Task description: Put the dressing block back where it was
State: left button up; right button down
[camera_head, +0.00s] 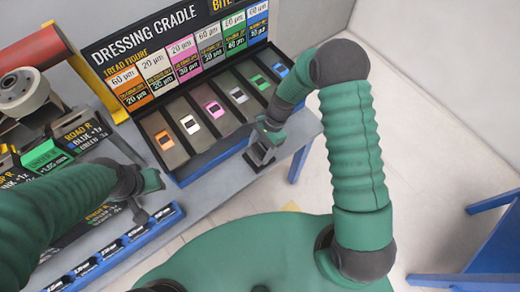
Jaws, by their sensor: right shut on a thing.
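The dressing cradle (174,182) is a black tray with a sign behind it, at the upper middle of the head view. Its slots show dark bays with coloured markers: orange (164,140), white (190,124), pink (215,109), grey (239,96), green (261,82) and blue (281,70). My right gripper (258,160) is shut on the dressing block, just off the cradle's near right edge. The block is small, dark and mostly hidden by the fingers. My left gripper (146,205) is low at the left, over the bench's front; its jaw opening is unclear.
The cradle sign (180,48) rises behind the slots. A red roller (32,50) and a pale wheel (22,92) stand at the left. A blue-edged labelled rack (120,248) runs along the bench front. A blue stand (475,250) is on the floor at right.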

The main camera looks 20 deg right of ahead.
jog(key=shift+w+a+f, duration=0.1)
jog(key=shift+a+f, duration=0.05)
jog(key=shift+f, duration=0.4)
jog(key=shift+c, duration=1.6)
grip_release()
jog(key=shift+d, duration=0.2)
jog(key=shift+r, duration=0.2)
jog(key=s+v, duration=0.1)
jog(key=v, duration=1.1)
jog(key=s+d+r+n+t+h, duration=0.2)
jog(key=s+r+n+t+h, duration=0.2)
jog(key=s+r+n, duration=0.3)
jog(key=s+n, duration=0.3)
jog(key=n, duration=0.4)
jog(key=shift+s+d, duration=0.2)
jog(key=shift+s, duration=0.1)
